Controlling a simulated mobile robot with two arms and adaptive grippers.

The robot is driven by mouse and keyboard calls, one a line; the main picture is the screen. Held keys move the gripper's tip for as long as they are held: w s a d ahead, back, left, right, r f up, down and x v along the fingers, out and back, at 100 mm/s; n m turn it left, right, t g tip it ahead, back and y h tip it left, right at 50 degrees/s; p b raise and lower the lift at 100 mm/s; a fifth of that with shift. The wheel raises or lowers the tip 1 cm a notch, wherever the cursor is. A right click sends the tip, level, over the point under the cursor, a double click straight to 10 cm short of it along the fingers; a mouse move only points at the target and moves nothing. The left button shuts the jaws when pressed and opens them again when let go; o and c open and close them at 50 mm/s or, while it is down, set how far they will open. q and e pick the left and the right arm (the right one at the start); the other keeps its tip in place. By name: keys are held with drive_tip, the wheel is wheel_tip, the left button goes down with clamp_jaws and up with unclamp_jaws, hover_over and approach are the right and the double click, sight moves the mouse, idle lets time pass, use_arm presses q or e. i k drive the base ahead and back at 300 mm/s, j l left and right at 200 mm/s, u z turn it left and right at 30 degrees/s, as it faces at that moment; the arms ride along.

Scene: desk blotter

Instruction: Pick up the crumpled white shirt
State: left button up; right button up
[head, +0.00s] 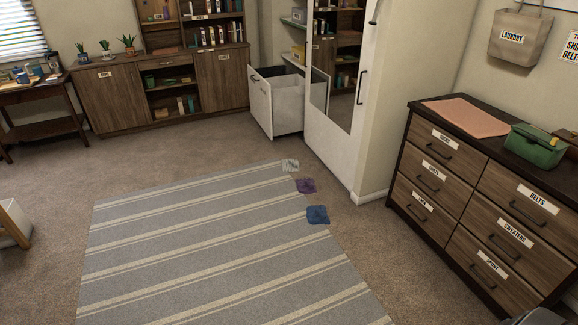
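A small crumpled whitish-grey cloth (290,165), which looks like the white shirt, lies at the far right corner of the striped rug. A crumpled purple cloth (306,186) lies just nearer to me, and a crumpled blue cloth (318,215) lies nearer still, at the rug's right edge. The three cloths lie apart from each other. Neither of my grippers shows in the head view.
A pulled-out white hamper (275,105) and mirrored cabinet (335,110) stand behind the cloths. A labelled dresser (470,200) stands at right. A wooden-framed piece (12,225) is at the left edge.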

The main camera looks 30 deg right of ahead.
sight(288, 165)
drive_tip(key=i+l+z, duration=0.1)
drive_tip(key=i+z, duration=0.2)
drive_tip(key=i, duration=0.3)
drive_tip(key=i+l, duration=0.15)
drive_tip(key=i, duration=0.9)
drive_tip(key=i+l, duration=0.1)
drive_tip(key=i, duration=1)
drive_tip(key=i+z, duration=0.15)
drive_tip(key=i, duration=0.4)
drive_tip(key=i+j+z, duration=0.15)
drive_tip(key=i, duration=0.4)
drive_tip(key=i+j+z, duration=0.1)
drive_tip(key=i, duration=0.5)
